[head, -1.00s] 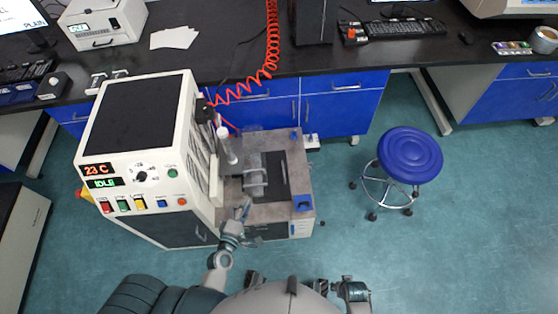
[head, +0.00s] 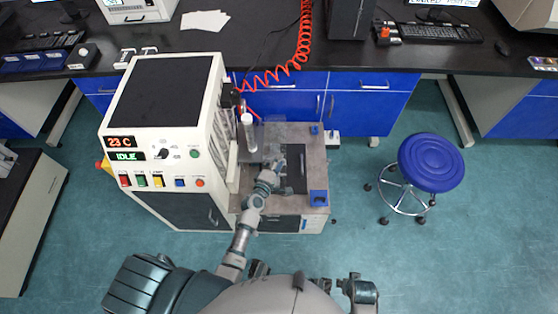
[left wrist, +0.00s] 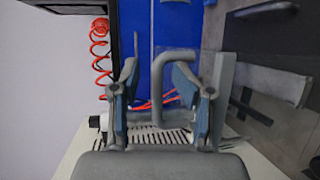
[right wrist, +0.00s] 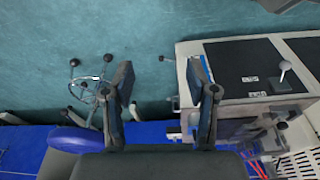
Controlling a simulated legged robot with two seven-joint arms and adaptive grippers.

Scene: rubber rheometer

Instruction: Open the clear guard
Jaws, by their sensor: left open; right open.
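The rheometer's clear guard (head: 287,132) is a faint see-through panel over the grey worktop beside the white cabinet. Its grey bar handle shows in the left wrist view (left wrist: 174,56), between the two fingers of my left gripper (left wrist: 163,85). The fingers are open, with gaps on both sides of the bar. In the head view my left gripper (head: 278,166) is at the guard's front and hides the handle. My right gripper (right wrist: 162,82) is open and empty, well away from the guard. Only part of its arm shows low in the head view.
The white cabinet (head: 165,122) with display and buttons stands left of the guard. A white cylinder (head: 249,132) rises between them. A red coiled hose (head: 290,62) hangs behind. A blue stool (head: 431,162) stands to the right, with open floor in front of it.

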